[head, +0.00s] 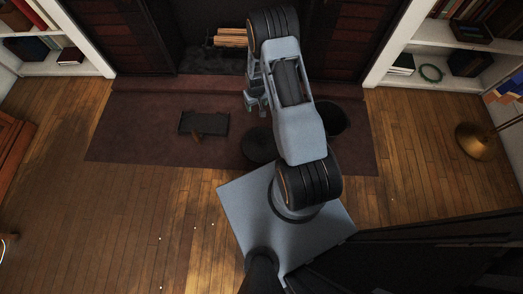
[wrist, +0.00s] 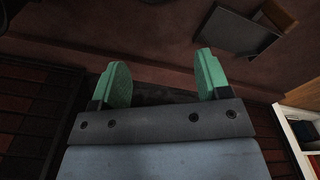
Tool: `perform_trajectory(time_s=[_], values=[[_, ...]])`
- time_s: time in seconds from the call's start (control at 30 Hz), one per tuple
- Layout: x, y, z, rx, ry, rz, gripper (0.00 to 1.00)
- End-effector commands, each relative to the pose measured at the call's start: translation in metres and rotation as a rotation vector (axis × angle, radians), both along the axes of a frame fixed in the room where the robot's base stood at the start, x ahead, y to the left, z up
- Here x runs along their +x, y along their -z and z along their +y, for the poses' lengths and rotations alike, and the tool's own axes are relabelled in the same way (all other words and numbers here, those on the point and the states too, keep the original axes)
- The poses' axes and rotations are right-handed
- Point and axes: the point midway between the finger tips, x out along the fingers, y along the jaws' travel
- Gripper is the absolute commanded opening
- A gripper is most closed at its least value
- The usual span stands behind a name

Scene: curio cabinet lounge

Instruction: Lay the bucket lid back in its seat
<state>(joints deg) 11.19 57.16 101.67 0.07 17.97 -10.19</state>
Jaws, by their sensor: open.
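My gripper (head: 257,101) is in the air above the rug, and nothing shows between its jaws. In the wrist view its two green fingertips (wrist: 162,78) are wide apart and empty. A dark round disc (head: 257,146), probably the lid, lies on the rug below and in front of my gripper. A black round bucket (head: 332,119) stands to the right, partly hidden behind my arm. I cannot tell from here how its top stands.
A fireplace with logs (head: 230,38) and white shelves (head: 410,70) line the back. A brass lamp (head: 474,142) stands right.

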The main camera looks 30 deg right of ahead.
Motion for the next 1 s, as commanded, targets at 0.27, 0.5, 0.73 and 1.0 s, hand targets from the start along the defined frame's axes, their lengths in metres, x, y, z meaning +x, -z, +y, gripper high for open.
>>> perform_trajectory(time_s=[0.27,0.5,0.73,1.0], values=[[-0.028,0.145,-0.009,0.008,0.005,0.046,0.7],[-0.038,0.194,-0.01,0.01,0.005,0.055,0.7],[-0.038,0.235,-0.009,0.01,0.005,0.055,0.7],[-0.037,0.257,-0.009,0.01,0.005,0.054,0.7]])
